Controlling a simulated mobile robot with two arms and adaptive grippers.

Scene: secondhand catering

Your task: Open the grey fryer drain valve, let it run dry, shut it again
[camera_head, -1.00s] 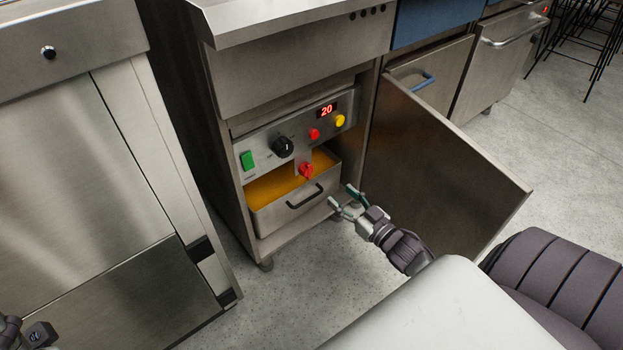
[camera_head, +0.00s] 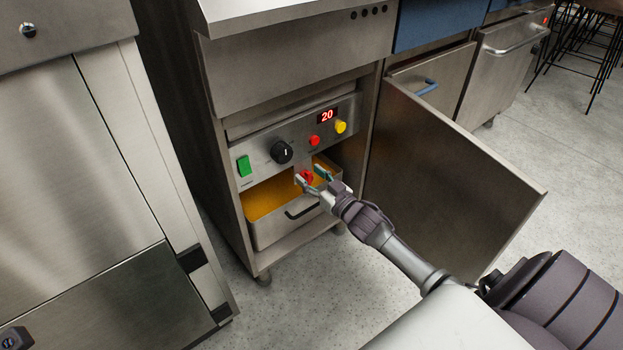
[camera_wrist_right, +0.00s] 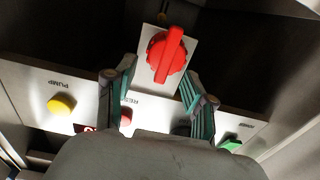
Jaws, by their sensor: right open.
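The grey fryer (camera_head: 290,70) stands in the middle of the head view, its lower cabinet open. A red valve knob (camera_head: 306,177) sits on a small light plate above the pan. My right gripper (camera_head: 313,178) is open around the knob. In the right wrist view the red knob (camera_wrist_right: 168,56) shows just beyond and between the open fingers (camera_wrist_right: 160,90); I see no clear contact. Its raised grip is nearly upright in that picture. A steel pan (camera_head: 290,228) with a black handle holds orange-yellow liquid (camera_head: 265,199).
The control panel has a green switch (camera_head: 243,166), black dial (camera_head: 281,152), red button (camera_head: 314,140), yellow button (camera_head: 340,127) and display (camera_head: 327,115) reading 20. The open cabinet door (camera_head: 440,175) stands to the right. A steel unit (camera_head: 80,150) is at left.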

